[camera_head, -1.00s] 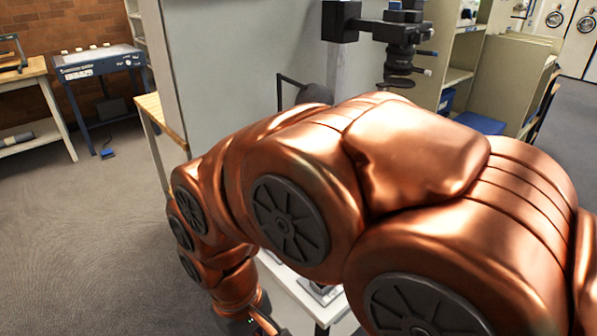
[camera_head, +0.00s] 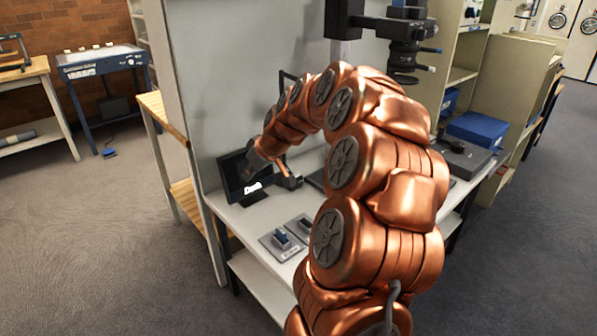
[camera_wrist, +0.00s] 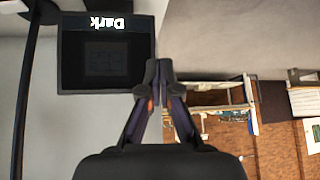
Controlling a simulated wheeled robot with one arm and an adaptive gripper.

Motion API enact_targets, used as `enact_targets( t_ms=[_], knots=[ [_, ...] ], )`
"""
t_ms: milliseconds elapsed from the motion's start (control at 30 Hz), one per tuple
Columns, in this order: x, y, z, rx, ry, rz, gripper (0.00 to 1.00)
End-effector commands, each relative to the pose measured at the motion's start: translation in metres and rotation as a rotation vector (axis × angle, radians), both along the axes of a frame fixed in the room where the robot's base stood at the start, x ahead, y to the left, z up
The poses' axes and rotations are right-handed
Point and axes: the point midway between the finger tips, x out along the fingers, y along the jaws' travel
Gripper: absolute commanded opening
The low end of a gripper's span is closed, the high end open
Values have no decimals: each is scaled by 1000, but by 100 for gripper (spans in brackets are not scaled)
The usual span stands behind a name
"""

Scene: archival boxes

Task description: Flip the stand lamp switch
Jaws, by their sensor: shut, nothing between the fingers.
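Two small switch boxes sit on the white table: a blue-topped one (camera_head: 282,240) at its front and a darker one (camera_head: 303,224) just behind to its right. I cannot tell which is the stand lamp switch. My gripper (camera_wrist: 158,75) is shut and empty in the wrist view, fingertips together. In the head view its dark end is in front of the small monitor, above and behind the switches and apart from them. The monitor (camera_head: 238,181) reads "Dark"; it shows upside down in the wrist view (camera_wrist: 105,55). Neither switch shows in the wrist view.
A copy stand with a camera (camera_head: 405,40) rises behind my arm. A grey partition (camera_head: 235,70) stands behind the table. A blue box (camera_head: 478,130) is at the right. The white table (camera_head: 245,217) has bare room near its front left edge.

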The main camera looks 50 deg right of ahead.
Motion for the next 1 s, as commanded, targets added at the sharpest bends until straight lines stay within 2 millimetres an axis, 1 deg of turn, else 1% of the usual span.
enact_targets(
  t_ms=[33, 67, 100, 167, 200, 300, 400, 533, 833, 1000],
  knots=[
    [2, -38, -4, -24, -32, -40, 0],
    [3, -58, -4, -41, -51, -57, 0],
    [2, -83, -5, -64, -73, -79, 0],
    [-2, -119, -7, -99, -101, -114, 0],
    [-5, -141, -8, -123, -116, -135, 0],
    [-15, -180, -11, -166, -139, -173, 0],
    [-22, -203, -13, -192, -148, -196, 0],
    [-25, -214, -13, -207, -153, -207, 0],
    [-25, -213, -13, -207, -153, -206, 0],
    [-18, -214, -20, -206, -152, -204, 0]
  ],
)
